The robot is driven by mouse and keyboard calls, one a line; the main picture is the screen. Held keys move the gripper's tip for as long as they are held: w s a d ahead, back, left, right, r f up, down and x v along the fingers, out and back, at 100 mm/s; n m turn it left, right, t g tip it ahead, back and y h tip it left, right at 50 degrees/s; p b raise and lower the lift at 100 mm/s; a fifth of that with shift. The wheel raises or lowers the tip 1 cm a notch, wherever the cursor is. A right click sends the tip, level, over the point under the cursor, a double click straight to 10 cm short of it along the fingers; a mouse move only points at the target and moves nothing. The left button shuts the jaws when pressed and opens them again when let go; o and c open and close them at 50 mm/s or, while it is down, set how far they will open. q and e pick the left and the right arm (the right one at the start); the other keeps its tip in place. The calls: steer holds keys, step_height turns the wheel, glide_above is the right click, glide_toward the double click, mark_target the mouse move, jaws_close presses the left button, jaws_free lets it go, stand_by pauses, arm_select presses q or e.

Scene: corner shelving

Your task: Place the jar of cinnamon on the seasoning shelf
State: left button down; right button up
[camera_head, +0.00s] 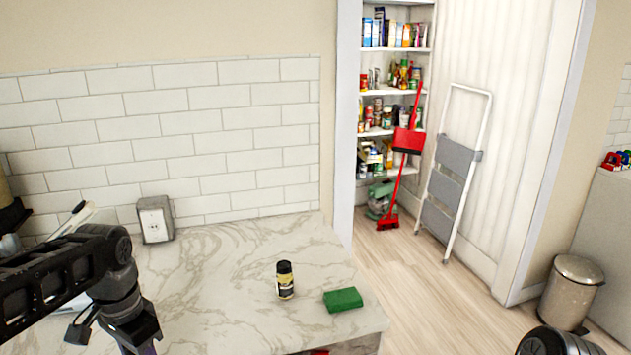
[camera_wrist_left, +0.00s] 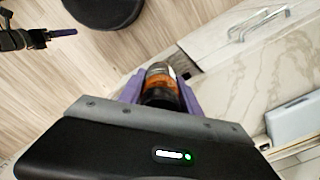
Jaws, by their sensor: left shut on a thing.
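My left gripper (camera_wrist_left: 160,92) is shut on a small jar (camera_wrist_left: 160,84) with orange-brown contents and a dark end, held between its purple fingers. I cannot read its label, so I cannot confirm that it is cinnamon. In the head view, my left arm comes in from the left, and its fingers and the held jar are mostly below the picture. My right gripper (camera_wrist_left: 62,32) shows at the upper left of the left wrist view; its jaw opening is unclear. Pantry shelves (camera_head: 392,90) hold bottles, cans and boxes; I cannot tell which is the seasoning shelf.
A black-lidded jar with a yellow label (camera_head: 285,282) stands on the marble counter (camera_head: 225,300), beside a green sponge (camera_head: 343,299). A red broom (camera_head: 403,165) and a folded step ladder (camera_head: 452,180) stand at the pantry. A bin (camera_head: 572,290) stands right; floor between is clear.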

arm_select(q)
steer(key=w+d+f+n, duration=0.4)
steer(key=w+n, duration=0.2)
steer(key=w, duration=0.3)
steer(key=w+d+f, duration=0.2)
steer(key=d+f, duration=0.4)
steer(key=d, duration=0.2)
steer(key=shift+f+m, duration=0.3)
steer(key=shift+m, duration=0.1)
steer(key=shift+w, duration=0.1)
